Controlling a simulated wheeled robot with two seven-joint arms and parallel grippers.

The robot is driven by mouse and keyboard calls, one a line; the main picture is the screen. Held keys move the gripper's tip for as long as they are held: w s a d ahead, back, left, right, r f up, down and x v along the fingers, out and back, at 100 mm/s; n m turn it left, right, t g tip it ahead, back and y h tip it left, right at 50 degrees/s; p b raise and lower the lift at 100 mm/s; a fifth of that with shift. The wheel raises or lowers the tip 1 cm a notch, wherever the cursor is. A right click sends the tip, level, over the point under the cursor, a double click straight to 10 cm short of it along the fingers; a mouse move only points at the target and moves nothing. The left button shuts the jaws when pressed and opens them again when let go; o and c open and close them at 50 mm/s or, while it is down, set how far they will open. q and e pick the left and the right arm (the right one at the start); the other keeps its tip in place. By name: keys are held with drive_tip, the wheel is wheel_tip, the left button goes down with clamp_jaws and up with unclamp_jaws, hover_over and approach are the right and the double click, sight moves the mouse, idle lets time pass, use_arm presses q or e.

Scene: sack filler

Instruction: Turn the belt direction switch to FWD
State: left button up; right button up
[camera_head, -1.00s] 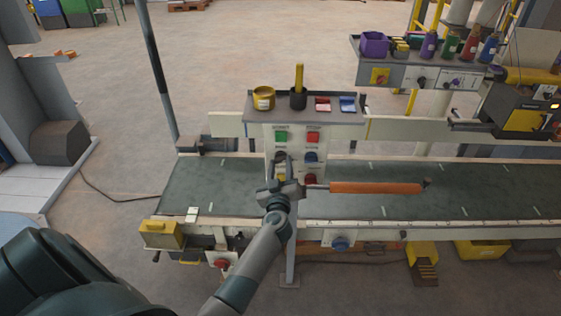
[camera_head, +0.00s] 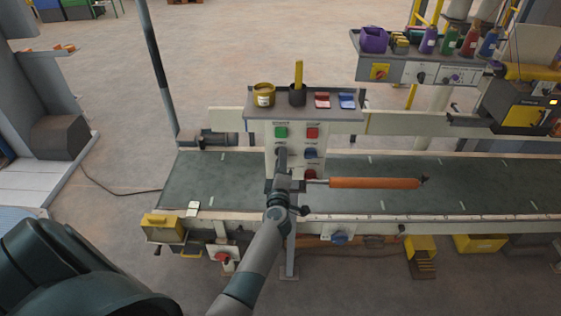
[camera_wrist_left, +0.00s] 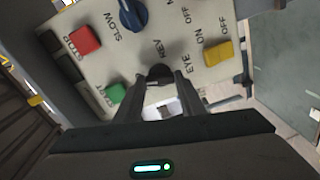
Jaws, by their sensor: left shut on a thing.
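The belt direction switch (camera_wrist_left: 158,74) is a black knob on the pale control panel (camera_wrist_left: 175,35), next to the letters REV in the left wrist view. My left gripper (camera_wrist_left: 160,82) is shut on this knob, with one finger on each side. The FWD mark is not readable. In the head view my left gripper (camera_head: 281,154) reaches the panel (camera_head: 297,135) below the green button and hides the switch. My right gripper is not in view.
Near the switch are a green button (camera_wrist_left: 115,93), a red button (camera_wrist_left: 85,40), a blue knob (camera_wrist_left: 131,14) and a yellow knob (camera_wrist_left: 218,52). The panel's top shelf (camera_head: 280,112) holds cups and trays. The conveyor belt (camera_head: 225,185) runs below; an orange roller (camera_head: 375,183) lies above it.

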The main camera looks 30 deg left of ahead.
use_arm(q)
drive_tip(key=shift+n, duration=1.4)
drive_tip(key=o, duration=1)
drive_tip(key=shift+o, duration=0.2)
